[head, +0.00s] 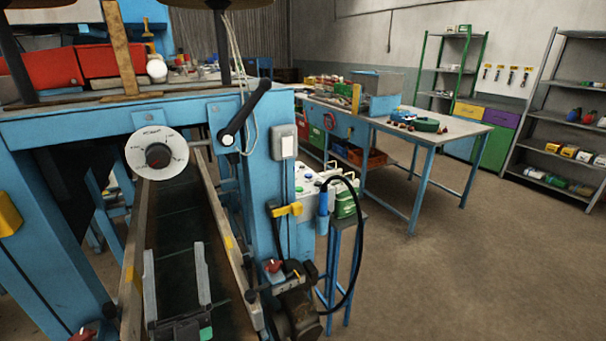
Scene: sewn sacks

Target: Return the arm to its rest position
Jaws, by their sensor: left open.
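My left gripper (174,248) shows at the bottom left of the head view. Its two long grey fingers stand wide apart with nothing between them. It is in front of a dark conveyor belt (178,195) that runs between two side rails under a blue machine frame. Whether it touches the belt or the rails I cannot tell. The rest of the arm is below the picture edge. My right gripper is not in view. No sewn sack shows clearly.
The blue machine frame (80,128) carries a round dial (157,153) and a black crank handle (245,112). A black cable (356,235) loops beside its right post. A blue-legged workbench (455,130) and metal shelves (560,117) stand behind. The floor at right is clear.

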